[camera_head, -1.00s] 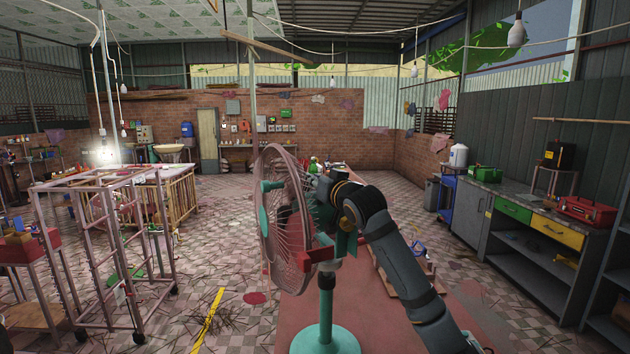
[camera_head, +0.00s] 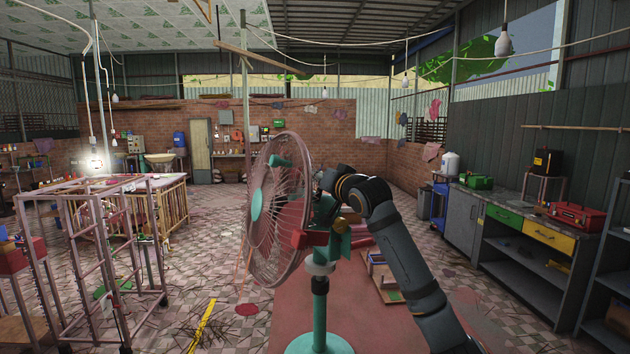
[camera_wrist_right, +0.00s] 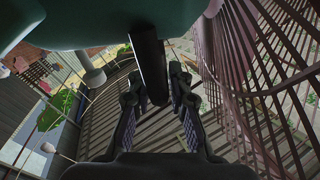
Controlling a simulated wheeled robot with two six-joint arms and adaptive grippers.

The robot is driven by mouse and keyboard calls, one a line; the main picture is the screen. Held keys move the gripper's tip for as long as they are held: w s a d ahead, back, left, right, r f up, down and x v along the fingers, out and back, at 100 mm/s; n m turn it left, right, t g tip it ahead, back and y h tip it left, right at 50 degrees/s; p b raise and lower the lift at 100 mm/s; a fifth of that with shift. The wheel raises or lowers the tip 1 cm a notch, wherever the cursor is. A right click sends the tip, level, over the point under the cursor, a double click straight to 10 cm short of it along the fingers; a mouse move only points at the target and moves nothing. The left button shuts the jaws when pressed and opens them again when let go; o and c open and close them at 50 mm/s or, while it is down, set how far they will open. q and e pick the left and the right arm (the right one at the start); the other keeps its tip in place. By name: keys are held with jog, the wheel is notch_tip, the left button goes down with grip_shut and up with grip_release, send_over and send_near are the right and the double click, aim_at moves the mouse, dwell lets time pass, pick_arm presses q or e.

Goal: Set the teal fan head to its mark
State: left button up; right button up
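The teal pedestal fan has a teal base (camera_head: 319,342) standing on a red-brown tabletop. The fan head, with its pink wire cage (camera_head: 287,225) and teal hub, faces left with its face tipped slightly upward. In the right wrist view, a dark rod-like handle (camera_wrist_right: 150,65) runs from the teal housing (camera_wrist_right: 110,25) down between the two fingers (camera_wrist_right: 157,80), which are close on both sides. No clear mark shows. My left gripper is out of view.
A pink metal rack (camera_head: 95,260) stands on the left. A grey workbench (camera_head: 510,222) with green and yellow drawers lines the right wall. The tiled floor between is mostly open.

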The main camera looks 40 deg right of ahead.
jog(key=shift+o, duration=1.3)
jog(key=shift+d, duration=0.1)
notch_tip(320, 180, up, 9)
jog(key=shift+r, duration=0.5)
jog(key=shift+f, duration=0.1)
